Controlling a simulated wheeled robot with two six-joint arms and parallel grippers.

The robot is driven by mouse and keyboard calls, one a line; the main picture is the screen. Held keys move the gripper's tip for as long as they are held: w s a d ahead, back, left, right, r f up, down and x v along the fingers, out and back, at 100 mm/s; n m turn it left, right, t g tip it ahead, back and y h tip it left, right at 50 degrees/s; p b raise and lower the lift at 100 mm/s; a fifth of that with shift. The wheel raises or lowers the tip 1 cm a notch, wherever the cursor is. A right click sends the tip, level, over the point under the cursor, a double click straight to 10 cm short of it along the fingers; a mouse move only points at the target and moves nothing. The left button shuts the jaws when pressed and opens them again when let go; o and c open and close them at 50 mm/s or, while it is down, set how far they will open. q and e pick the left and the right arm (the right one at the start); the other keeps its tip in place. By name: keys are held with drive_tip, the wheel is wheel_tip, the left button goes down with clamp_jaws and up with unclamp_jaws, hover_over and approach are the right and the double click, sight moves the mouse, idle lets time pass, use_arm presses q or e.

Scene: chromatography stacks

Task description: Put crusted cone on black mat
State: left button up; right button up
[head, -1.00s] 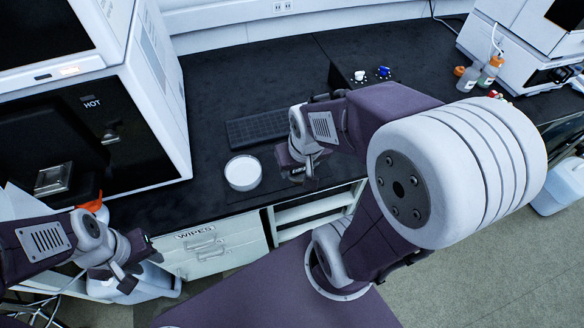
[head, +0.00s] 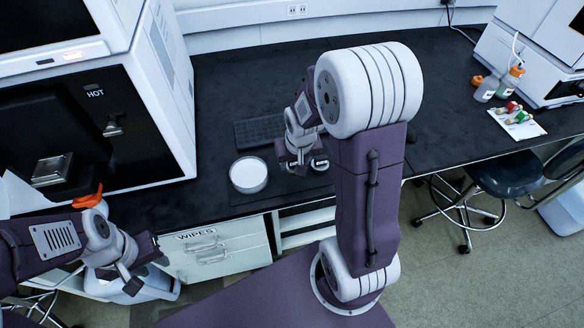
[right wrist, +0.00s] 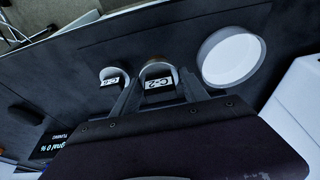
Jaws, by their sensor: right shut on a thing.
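My right gripper (right wrist: 158,95) is shut on a small round holder labelled C-2 (right wrist: 158,72), low over the bench in the right wrist view. In the head view this gripper (head: 299,166) is just right of a white round dish. A second, similar labelled holder (right wrist: 112,76) stands beside it, outside the fingers; it also shows in the head view (head: 320,163). I cannot tell which holds the crusted cone. A dark, mat-like area (right wrist: 190,40) lies around these holders; its outline is faint against the black bench. My left gripper (head: 139,268) is open and empty at the lower left, before the bench.
The white dish (head: 248,174) stands close left of the right gripper. A dark keyboard-like panel (head: 260,130) lies behind it. A large HOT instrument (head: 95,130) stands at left. Bottles (head: 485,90) and a white card with coloured items (head: 517,121) are at right.

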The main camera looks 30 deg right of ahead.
sight(293, 168)
drive_tip(key=shift+w+d+f, duration=0.2)
drive_tip(key=shift+w+f, duration=0.2)
drive_tip(key=shift+w, duration=0.35)
wheel_tip(293, 168, down, 4)
drive_tip(key=shift+f+b, duration=0.1)
drive_tip(key=shift+b, duration=0.55)
drive_tip(key=shift+s, duration=0.1)
drive_tip(key=o, duration=1.6)
